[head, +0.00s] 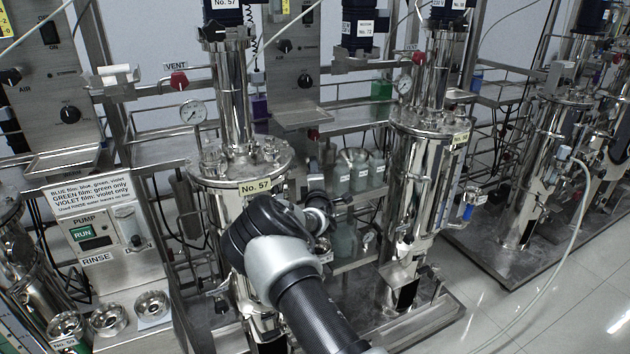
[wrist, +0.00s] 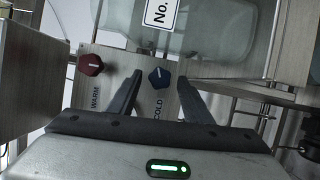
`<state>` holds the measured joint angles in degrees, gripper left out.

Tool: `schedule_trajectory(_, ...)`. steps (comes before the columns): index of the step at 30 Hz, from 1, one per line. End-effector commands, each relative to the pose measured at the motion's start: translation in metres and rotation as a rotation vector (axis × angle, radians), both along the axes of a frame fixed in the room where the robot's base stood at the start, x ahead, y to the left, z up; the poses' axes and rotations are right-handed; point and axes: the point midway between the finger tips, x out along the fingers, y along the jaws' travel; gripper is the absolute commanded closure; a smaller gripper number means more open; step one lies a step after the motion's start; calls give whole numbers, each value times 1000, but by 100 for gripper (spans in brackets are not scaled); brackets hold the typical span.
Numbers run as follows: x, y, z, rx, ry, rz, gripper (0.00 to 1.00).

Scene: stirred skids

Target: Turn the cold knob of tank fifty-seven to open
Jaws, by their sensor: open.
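The cold knob (wrist: 159,76) is blue with a pale pointer mark, above the word COLD on a grey panel (wrist: 125,62) in the wrist view. My gripper (wrist: 160,82) is open. Its two dark fingers reach toward the panel, one on each side of the blue knob as seen; I cannot tell whether they touch it. A red knob (wrist: 90,64) marked WARM is to the left, outside the fingers. In the head view, tank fifty-seven (head: 230,215) is a steel vessel labelled No. 57. My arm covers part of its front, and the cold knob cannot be made out there.
A second steel tank (head: 412,190) stands to the right, with glass bottles (head: 345,172) between the two. A pump box (head: 105,235) with steel cups (head: 108,318) is at the left. Steel framing surrounds the tanks. Open tiled floor (head: 540,300) is at the lower right.

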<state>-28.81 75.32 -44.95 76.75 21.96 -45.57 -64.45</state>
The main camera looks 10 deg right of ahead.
Motion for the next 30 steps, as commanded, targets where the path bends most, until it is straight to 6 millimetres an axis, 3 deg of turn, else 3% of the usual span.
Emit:
schedule_trajectory(5, -23, 3, 2, 0, 2, 0, 54)
schedule_trajectory(15, -107, 11, -1, -1, 5, 0, 54)
schedule_trajectory(21, -147, 15, -2, -1, 3, 1, 54)
schedule_trajectory(30, -171, 17, -4, 1, 1, 0, 54)
